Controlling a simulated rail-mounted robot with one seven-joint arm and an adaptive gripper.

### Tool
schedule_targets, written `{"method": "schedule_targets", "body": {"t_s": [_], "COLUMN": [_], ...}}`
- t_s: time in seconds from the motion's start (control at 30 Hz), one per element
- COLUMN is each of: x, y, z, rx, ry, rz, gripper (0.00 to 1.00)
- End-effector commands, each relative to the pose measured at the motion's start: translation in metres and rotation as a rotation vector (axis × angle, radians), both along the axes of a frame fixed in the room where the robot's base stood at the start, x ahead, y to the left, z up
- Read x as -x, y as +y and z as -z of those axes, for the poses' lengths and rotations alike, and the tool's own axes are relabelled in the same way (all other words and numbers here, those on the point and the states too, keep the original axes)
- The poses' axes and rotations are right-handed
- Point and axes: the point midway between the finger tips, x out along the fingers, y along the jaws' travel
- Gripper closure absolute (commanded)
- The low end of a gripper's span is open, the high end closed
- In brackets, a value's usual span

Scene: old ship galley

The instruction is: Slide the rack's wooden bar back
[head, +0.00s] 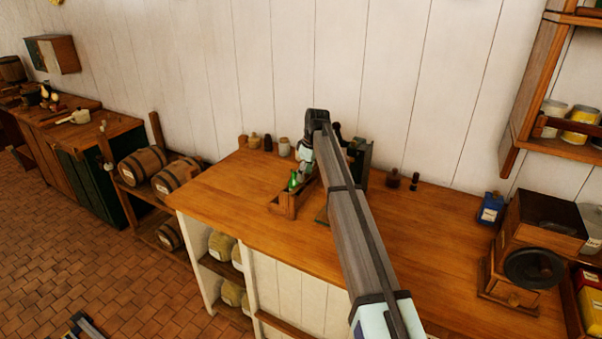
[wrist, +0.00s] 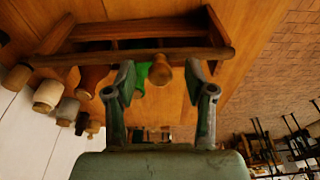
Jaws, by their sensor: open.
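A small wooden rack (head: 284,207) stands on the counter, left of my arm in the head view. In the wrist view, the rack (wrist: 215,27) spans the top, with its round wooden bar (wrist: 65,60) running across the near side. A green bottle (head: 293,181) with a cork stands at the rack; in the wrist view the green bottle (wrist: 141,78) shows between my fingers. My gripper (wrist: 161,72) is open and empty, its fingertips close to the bar. I cannot tell whether they touch it. In the head view my arm hides most of the gripper.
Several small jars (wrist: 48,95) line the wall side of the counter (head: 225,196). A dark upright object (head: 362,160) stands just behind my arm. A blue tin (head: 491,208) and a wooden grinder box (head: 540,220) stand at right. The counter between is mostly clear.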

Motion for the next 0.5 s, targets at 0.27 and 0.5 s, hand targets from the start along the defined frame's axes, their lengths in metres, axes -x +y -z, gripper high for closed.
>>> {"method": "schedule_targets", "body": {"t_s": [0.27, 0.5], "x": [-0.001, -0.001], "y": [0.0, 0.001], "z": [-0.018, -0.04], "rx": [-0.001, -0.001], "ry": [-0.001, -0.001], "rz": [0.0, 0.0], "gripper": [0.46, 0.46]}}
